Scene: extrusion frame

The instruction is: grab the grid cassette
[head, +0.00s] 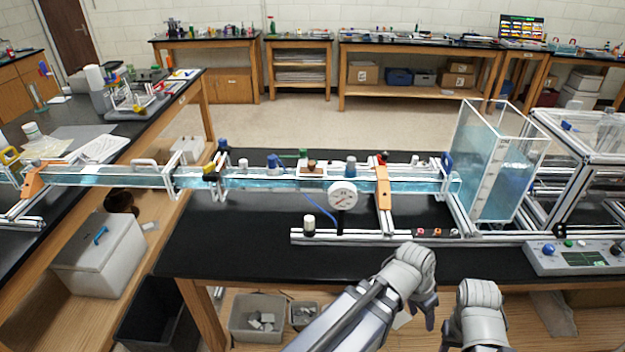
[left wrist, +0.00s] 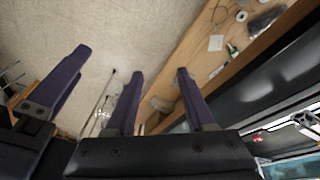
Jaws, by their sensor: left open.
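I cannot single out the grid cassette with certainty in either view. A long clear water channel (head: 110,177) on an aluminium extrusion frame crosses the head view, with several small fittings along it. My left gripper (head: 431,318) is low in front of the black bench, below the frame's front rail and apart from it. In the left wrist view its two purple fingers (left wrist: 157,85) are spread with nothing between them. My right gripper (head: 452,343) is just right of it, with its fingers mostly hidden.
A clear water tank (head: 500,165) stands at the channel's right end, and a control box (head: 573,257) sits on the bench's right front. A round gauge (head: 342,195) hangs at the channel. The black bench top (head: 220,252) is clear at front left. Grey bins (head: 258,315) stand below.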

